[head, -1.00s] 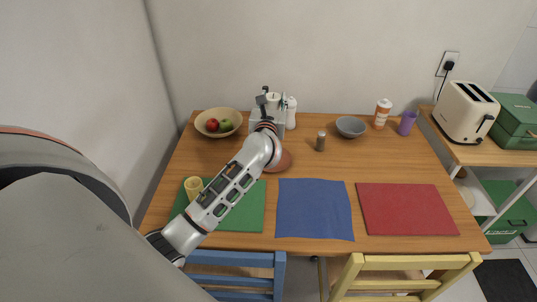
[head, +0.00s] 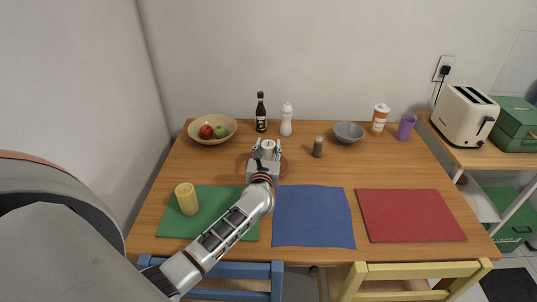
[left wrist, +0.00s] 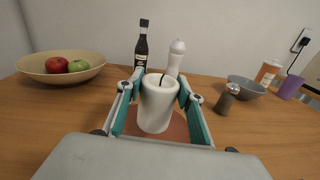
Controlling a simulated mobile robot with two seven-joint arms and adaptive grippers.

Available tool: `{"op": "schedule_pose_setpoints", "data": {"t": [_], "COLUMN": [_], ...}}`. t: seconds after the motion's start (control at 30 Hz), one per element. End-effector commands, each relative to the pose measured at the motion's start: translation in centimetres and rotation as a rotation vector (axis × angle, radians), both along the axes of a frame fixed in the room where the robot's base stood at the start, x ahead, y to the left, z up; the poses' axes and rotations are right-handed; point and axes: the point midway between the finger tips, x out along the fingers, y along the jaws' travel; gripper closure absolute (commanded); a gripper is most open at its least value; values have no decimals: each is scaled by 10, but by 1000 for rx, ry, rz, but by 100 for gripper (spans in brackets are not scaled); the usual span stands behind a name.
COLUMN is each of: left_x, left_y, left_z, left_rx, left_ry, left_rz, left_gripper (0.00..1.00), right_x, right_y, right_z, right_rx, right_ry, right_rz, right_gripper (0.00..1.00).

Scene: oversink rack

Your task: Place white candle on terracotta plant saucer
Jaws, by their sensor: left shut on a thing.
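The white candle (head: 267,146) is upright between the fingers of my left gripper (head: 267,150), which is shut on it. In the left wrist view the candle (left wrist: 156,105) stands between the teal finger pads of the gripper (left wrist: 158,100), its dark wick on top. The terracotta plant saucer (head: 284,166) is under the gripper and partly hidden by it. It also shows around the candle's foot in the left wrist view (left wrist: 179,130). I cannot tell whether the candle's bottom touches the saucer. My right gripper is not in view.
Behind stand a fruit bowl (head: 229,133), a dark bottle (head: 261,113) and a white bottle (head: 286,121). A pepper mill (head: 318,148) and grey bowl (head: 348,132) are to the right. The blue mat (head: 312,215) is clear.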

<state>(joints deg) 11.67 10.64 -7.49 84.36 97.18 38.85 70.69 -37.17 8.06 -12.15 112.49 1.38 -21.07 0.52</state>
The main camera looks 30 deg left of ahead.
Motion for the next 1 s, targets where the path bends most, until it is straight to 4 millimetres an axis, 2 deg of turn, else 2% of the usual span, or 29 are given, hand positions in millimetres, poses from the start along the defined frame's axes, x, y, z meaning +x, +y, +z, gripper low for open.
{"op": "schedule_pose_setpoints", "data": {"t": [0.03,0.13,0.6,0.63,0.7,1.0], "left_x": [0,0,0,0,0,0], "left_y": [0,0,0,0,0,0], "left_z": [-13,-23,-28,-28,-27,-27], "left_rx": [1,2,0,0,0,0], "left_ry": [4,3,0,1,0,0], "left_rz": [0,-1,0,0,0,0], "left_gripper": [89,89,89,58,47,47], "right_x": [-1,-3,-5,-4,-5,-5], "right_y": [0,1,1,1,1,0], "right_z": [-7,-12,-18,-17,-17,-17], "right_rx": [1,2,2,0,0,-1], "right_ry": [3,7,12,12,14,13], "right_rz": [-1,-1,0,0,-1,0], "right_gripper": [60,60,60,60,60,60]}}
